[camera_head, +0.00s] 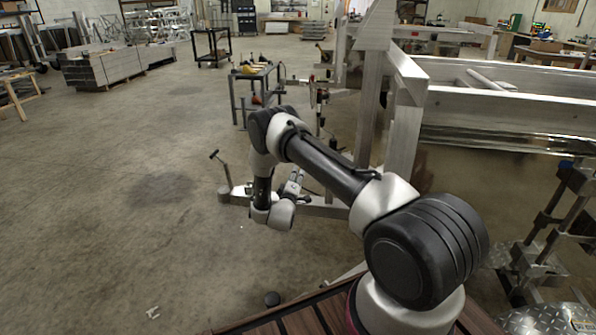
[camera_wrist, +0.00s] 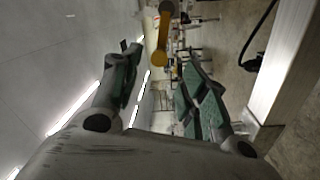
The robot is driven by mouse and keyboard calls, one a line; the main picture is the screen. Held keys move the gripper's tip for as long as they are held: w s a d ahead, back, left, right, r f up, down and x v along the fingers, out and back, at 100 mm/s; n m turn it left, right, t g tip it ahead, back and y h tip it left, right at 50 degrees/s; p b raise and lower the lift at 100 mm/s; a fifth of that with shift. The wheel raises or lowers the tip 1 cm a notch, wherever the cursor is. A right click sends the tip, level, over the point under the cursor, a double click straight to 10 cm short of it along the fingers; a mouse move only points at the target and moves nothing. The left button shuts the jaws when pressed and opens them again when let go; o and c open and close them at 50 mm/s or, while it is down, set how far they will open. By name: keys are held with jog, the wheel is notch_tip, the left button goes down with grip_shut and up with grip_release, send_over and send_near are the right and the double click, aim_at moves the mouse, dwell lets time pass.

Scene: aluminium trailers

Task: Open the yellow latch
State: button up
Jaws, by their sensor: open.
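The yellow latch (camera_wrist: 161,40) shows in the wrist view as a short yellow-orange bar with a rounded lower end, at the top centre. It lies beyond my gripper (camera_wrist: 160,54), in line with the gap between the fingertips, and appears apart from them. The two green-padded fingers are spread, with nothing between them. In the head view my gripper (camera_head: 297,183) is small and partly hidden by my wrist, close to the trailer's front frame. I cannot make out the latch in the head view.
An aluminium trailer (camera_head: 505,98) fills the right side, with a tall upright post (camera_head: 403,140) beside my arm. A trailer tongue with a coupler (camera_head: 238,193) reaches left near the floor. A cart (camera_head: 262,92) stands beyond. Concrete floor (camera_head: 120,200) is open at left.

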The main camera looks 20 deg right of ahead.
jog(key=v, duration=0.3)
jog(key=shift+s+a, duration=0.25)
jog(key=shift+s, duration=0.05)
